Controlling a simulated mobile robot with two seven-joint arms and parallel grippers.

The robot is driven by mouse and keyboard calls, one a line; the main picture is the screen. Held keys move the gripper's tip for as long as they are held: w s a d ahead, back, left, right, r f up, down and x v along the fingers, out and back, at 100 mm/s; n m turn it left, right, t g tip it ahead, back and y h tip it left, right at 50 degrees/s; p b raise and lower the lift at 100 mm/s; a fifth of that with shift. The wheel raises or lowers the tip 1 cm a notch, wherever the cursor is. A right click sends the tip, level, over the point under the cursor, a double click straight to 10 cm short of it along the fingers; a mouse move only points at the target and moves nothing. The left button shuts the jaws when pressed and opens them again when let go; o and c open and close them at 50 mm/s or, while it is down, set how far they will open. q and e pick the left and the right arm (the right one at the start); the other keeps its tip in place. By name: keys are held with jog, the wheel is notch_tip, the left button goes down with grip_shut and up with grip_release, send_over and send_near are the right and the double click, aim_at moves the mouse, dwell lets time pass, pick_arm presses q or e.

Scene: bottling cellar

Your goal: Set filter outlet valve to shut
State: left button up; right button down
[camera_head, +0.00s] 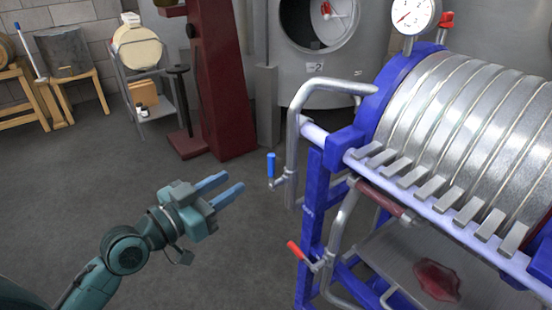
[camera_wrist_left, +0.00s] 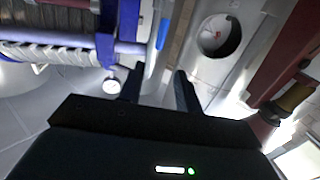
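The plate filter (camera_head: 455,115) on its blue frame carries two small lever valves. The upper valve has a blue handle (camera_head: 271,165), upright, roughly in line with the vertical pipe (camera_head: 292,150) beside it. The lower valve has a red handle (camera_head: 294,250), tilted up and left, across its pipe. I cannot tell from any readable label which is the outlet. My left gripper (camera_head: 236,186) is open and empty, left of the blue handle and apart from it. In the left wrist view the blue handle (camera_wrist_left: 162,34) shows beyond the open fingers (camera_wrist_left: 159,72). My right gripper is not in view.
A pressure gauge (camera_head: 412,14) tops the filter. A steel tank (camera_head: 330,70) with an open round hatch and a dark red machine (camera_head: 222,80) stand behind. A tray with a red cloth-like item (camera_head: 437,280) lies under the plates. The floor around my left arm is clear.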

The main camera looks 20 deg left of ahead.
aim_at(271, 172)
pick_arm(q)
jog(key=x, duration=1.2)
jog(key=shift+w+d, duration=0.15)
jog(key=shift+w, duration=0.2)
jog(key=shift+c, duration=0.3)
grip_shut()
jog(key=shift+p, duration=0.3)
